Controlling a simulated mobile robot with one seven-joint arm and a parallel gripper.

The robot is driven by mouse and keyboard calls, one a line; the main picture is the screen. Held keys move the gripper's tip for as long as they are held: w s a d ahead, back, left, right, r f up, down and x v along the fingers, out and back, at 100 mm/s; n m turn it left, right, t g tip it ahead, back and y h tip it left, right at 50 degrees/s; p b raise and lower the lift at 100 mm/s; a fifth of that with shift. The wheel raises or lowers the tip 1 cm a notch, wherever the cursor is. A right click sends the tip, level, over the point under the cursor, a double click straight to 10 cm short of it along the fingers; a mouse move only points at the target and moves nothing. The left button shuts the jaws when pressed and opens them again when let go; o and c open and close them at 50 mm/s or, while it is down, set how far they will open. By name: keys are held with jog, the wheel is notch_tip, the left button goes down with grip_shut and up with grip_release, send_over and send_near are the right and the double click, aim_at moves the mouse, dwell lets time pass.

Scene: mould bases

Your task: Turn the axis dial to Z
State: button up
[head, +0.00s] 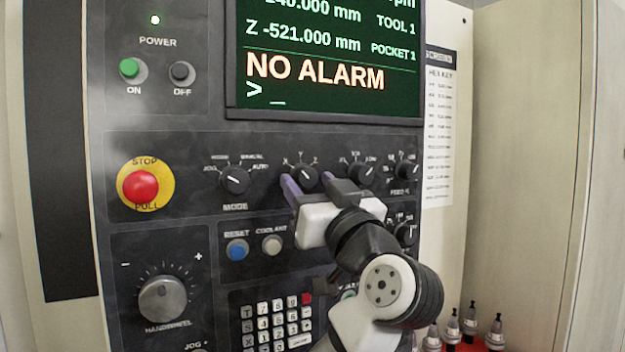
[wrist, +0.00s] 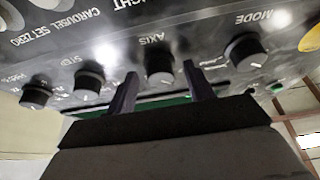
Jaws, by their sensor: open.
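The axis dial (head: 305,177) is a round black knob on the machine's dark control panel, with X, Y and Z printed above it. Its pointer is too small to read surely. In the wrist view the axis dial (wrist: 160,66) appears upside down, under its AXIS label. My gripper (head: 310,184) is open, its two dark fingers to the left and right of the dial in the head view. In the wrist view my gripper (wrist: 161,88) also has the dial between its finger lines. I cannot tell whether the fingertips reach around the knob; no contact shows.
The mode dial (head: 234,180) is to the left and the step dial (head: 361,175) to the right, close to the fingers. A red stop button (head: 141,186), a handwheel (head: 163,300) and a keypad (head: 277,325) share the panel. The screen (head: 325,60) is above.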

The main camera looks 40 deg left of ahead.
jog(key=c, duration=1)
